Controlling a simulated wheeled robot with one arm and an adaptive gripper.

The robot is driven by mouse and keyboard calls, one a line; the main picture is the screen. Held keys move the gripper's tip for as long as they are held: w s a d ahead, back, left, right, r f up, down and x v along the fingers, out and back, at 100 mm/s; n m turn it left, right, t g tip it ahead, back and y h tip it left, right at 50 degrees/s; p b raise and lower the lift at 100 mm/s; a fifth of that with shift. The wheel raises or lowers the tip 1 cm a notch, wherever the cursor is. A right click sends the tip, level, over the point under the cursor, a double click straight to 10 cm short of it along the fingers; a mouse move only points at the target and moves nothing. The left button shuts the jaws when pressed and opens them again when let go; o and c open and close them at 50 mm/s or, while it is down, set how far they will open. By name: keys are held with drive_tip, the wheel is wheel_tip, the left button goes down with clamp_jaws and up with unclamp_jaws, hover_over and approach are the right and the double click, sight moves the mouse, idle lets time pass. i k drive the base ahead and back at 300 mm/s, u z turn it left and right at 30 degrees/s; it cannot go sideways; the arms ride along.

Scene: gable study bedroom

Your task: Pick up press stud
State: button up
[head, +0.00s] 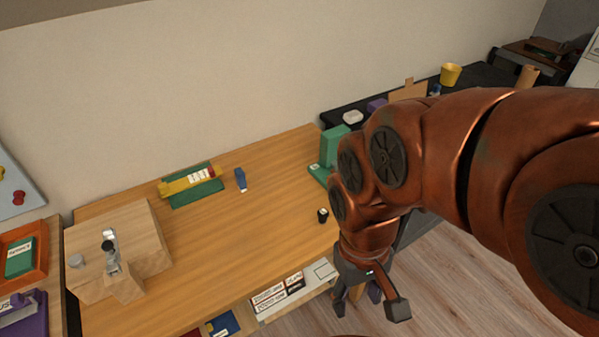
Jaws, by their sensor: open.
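I cannot tell for sure which item is the press stud. A short grey metal cylinder (76,261) sits on the left part of a light wooden block (150,235). An upright silver and dark metal piece (111,255) stands on the same block, to its right. A small black item (323,215) with a light mark stands near the table's right side. My gripper (370,304) is open, with nothing visible between its fingers. It is at the lower right, beyond the table's front right edge and far from the wooden block.
The wooden table (235,225) has wide bare areas. A yellow tool (188,183) on a green base and a small blue item (241,180) are at the back. A green stand (333,150) is at the right, partly behind my arm. An orange tray (38,262) is far left.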

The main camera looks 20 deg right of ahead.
sight(323, 213)
drive_tip(key=z, duration=0.95)
drive_tip(key=k, duration=1.1)
drive_tip(key=u, duration=1.4)
drive_tip(key=i, duration=0.5)
drive_tip(key=u, duration=0.05)
